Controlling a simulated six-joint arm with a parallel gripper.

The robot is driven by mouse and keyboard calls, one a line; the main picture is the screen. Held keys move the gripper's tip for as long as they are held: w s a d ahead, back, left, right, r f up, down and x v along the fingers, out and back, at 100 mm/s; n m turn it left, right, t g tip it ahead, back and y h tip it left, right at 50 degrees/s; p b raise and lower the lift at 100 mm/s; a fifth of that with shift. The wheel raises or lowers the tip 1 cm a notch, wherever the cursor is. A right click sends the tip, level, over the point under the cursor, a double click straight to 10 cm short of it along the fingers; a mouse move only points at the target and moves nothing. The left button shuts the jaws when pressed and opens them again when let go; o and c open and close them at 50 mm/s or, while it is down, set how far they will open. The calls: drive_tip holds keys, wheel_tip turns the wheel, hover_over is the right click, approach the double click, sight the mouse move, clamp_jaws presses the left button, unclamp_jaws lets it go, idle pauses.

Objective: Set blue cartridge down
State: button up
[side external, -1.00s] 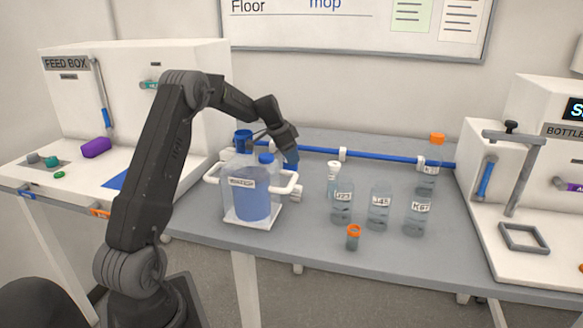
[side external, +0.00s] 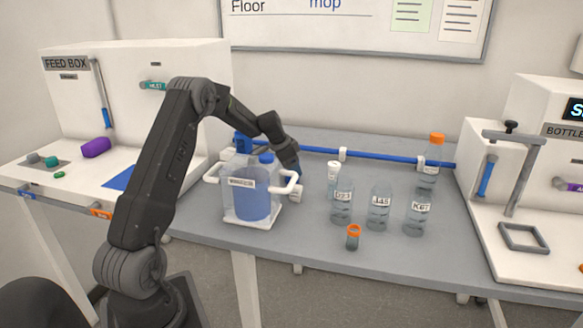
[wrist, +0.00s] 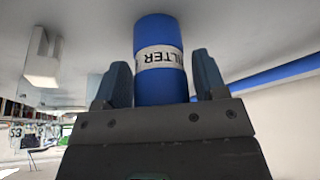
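The blue cartridge (wrist: 160,88), with a white FILTER label band, sits between the two fingers of my gripper (wrist: 161,78) in the wrist view. The fingers flank it closely, and a thin gap shows on the right side. In the side view my gripper (side external: 292,174) is low behind the right handle of the clear carrier (side external: 252,222). Only a bit of blue shows there. Whether the cartridge's far end touches the grey bench (side external: 300,250) is hard to tell.
A blue rail (side external: 385,157) runs along the back. Labelled bottles (side external: 378,208) and an orange-capped vial (side external: 353,238) stand to the right.

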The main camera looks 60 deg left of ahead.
drive_tip(key=shift+o, duration=0.7)
drive_tip(key=shift+r, duration=0.25)
drive_tip(key=d+v, duration=0.1)
drive_tip(key=v, duration=1)
drive_tip(key=d+r, duration=0.6)
drive_tip(key=d, duration=0.3)
drive_tip(key=s+d+r, duration=0.2)
drive_tip(key=s+d, duration=0.2)
drive_tip(key=d, duration=0.3)
drive_tip(key=s+d+r, duration=0.1)
drive_tip(key=s+d, duration=0.3)
drive_tip(key=d, duration=0.4)
drive_tip(key=s+d+f+n+t, duration=0.1)
drive_tip(key=s+d+f+n, duration=0.1)
drive_tip(key=s+d, duration=0.9)
drive_tip(key=s+f, duration=0.1)
drive_tip(key=s, duration=0.3)
drive_tip(key=shift+s+d+f+y, duration=0.2)
drive_tip(key=shift+d+f+y, duration=0.15)
drive_tip(key=shift+y, duration=0.05)
